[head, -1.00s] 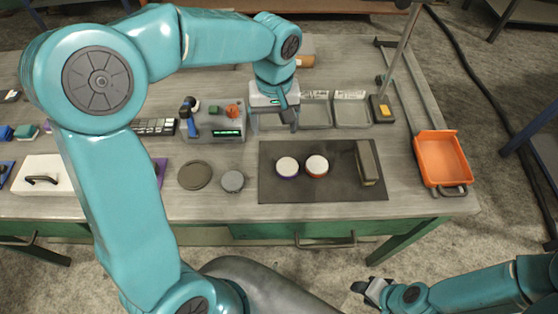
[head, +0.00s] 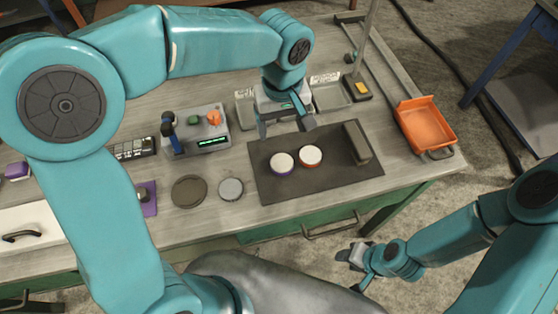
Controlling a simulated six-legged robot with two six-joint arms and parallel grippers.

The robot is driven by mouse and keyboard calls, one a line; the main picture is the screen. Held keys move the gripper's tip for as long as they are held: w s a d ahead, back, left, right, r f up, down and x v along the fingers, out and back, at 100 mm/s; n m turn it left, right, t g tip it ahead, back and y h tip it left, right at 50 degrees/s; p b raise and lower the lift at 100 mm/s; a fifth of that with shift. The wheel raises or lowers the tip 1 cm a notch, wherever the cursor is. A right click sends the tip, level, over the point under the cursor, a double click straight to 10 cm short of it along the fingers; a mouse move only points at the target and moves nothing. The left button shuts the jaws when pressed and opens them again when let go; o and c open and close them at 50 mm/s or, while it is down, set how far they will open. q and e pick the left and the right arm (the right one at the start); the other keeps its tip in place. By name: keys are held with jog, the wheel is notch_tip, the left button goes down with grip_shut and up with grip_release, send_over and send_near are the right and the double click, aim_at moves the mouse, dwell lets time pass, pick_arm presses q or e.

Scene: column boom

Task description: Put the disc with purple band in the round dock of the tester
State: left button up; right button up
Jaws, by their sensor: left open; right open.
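The disc with purple band (head: 281,164) has a white top and lies flat on the dark mat (head: 325,180). A similar disc with an orange-red band (head: 310,156) lies close beside it on the right. My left gripper (head: 286,125) is open and empty above the mat's far edge, just beyond the two discs, fingers spread. The tester (head: 208,143) is a grey box with a green-lit display, an orange knob and a green button, left of the mat. I cannot make out its round dock clearly. My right gripper (head: 353,256) is open and empty, in front of the table.
A dark round plate (head: 189,191) and a smaller grey round piece (head: 231,189) lie left of the mat. A dark block (head: 357,142) stands on the mat's right side. Grey trays (head: 330,97) and a thin post are behind. An orange bin (head: 427,124) sits at the right.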

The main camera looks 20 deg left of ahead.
aim_at(282, 162)
pick_arm(q)
notch_tip(282, 162, down, 15)
jog(key=shift+d+r+p, duration=0.1)
jog(key=shift+p, duration=0.6)
jog(key=shift+c, duration=0.3)
jog(key=shift+w+r, duration=0.1)
jog(key=c, duration=1.2)
